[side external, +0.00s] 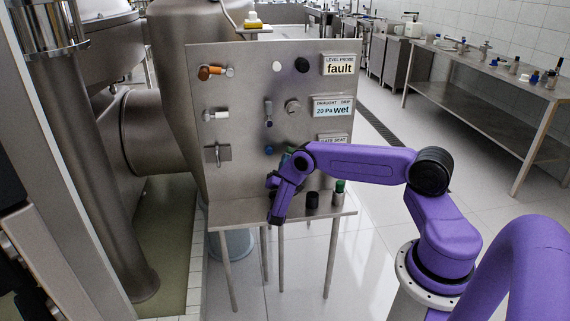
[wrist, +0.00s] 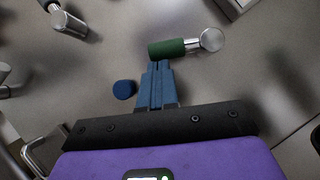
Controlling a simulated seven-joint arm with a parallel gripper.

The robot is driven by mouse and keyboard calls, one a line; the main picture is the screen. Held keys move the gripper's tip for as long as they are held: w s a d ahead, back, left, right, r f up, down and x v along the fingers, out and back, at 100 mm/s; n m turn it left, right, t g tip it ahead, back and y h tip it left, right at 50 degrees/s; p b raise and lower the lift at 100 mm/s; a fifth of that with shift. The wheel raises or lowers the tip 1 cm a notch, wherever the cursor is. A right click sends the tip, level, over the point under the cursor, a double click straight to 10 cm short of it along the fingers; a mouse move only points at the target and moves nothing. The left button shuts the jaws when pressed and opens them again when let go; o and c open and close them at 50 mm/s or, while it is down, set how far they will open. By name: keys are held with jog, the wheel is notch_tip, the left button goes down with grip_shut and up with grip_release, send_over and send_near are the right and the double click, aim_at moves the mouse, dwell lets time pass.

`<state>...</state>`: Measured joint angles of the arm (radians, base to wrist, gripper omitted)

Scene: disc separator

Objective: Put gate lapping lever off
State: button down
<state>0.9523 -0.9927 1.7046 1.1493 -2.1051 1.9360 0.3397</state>
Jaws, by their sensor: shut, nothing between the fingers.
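A lever with a green grip and a round metal pivot (wrist: 186,46) is on the steel panel in the wrist view; its grip lies sideways, pointing left from the pivot. I take it as the gate lapping lever, though no label on it is readable. In the side external view my arm mostly hides it. My gripper (wrist: 157,68) has its blue fingers together and empty, with the tips at the lower edge of the green grip; whether they touch it I cannot tell. In the side external view my gripper (side external: 274,181) is in front of the lower panel.
A blue button (wrist: 125,89) sits just left of my fingers. A shelf (side external: 235,210) juts out below.

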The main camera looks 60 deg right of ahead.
aim_at(289, 151)
jog(key=shift+r+m+g, duration=0.25)
jog(key=shift+m+g, duration=0.45)
jog(key=shift+m, duration=0.4)
jog(key=m+g, duration=0.1)
jog(key=m, duration=0.1)
jog(key=r+m+g, duration=0.1)
jog(key=m, duration=0.1)
jog(key=r+m+g, duration=0.1)
jog(key=m, duration=0.1)
jog(key=shift+s+d+r+g+y, duration=0.2)
jog(key=shift+r+g+y, duration=0.05)
jog(key=shift+g+y, duration=0.15)
jog(key=shift+s+d+r+m+g+y, duration=0.35)
jog(key=shift+r+m+y, duration=0.2)
jog(key=shift+m, duration=0.45)
jog(key=shift+s+d+r+m+g+y, duration=0.25)
jog(key=shift+s+d+r+m+y, duration=0.25)
jog(key=shift+m, duration=0.5)
jog(key=shift+s+d+r+m+g+y, duration=0.3)
jog(key=shift+r+m+y, duration=0.3)
jog(key=shift+m, duration=0.4)
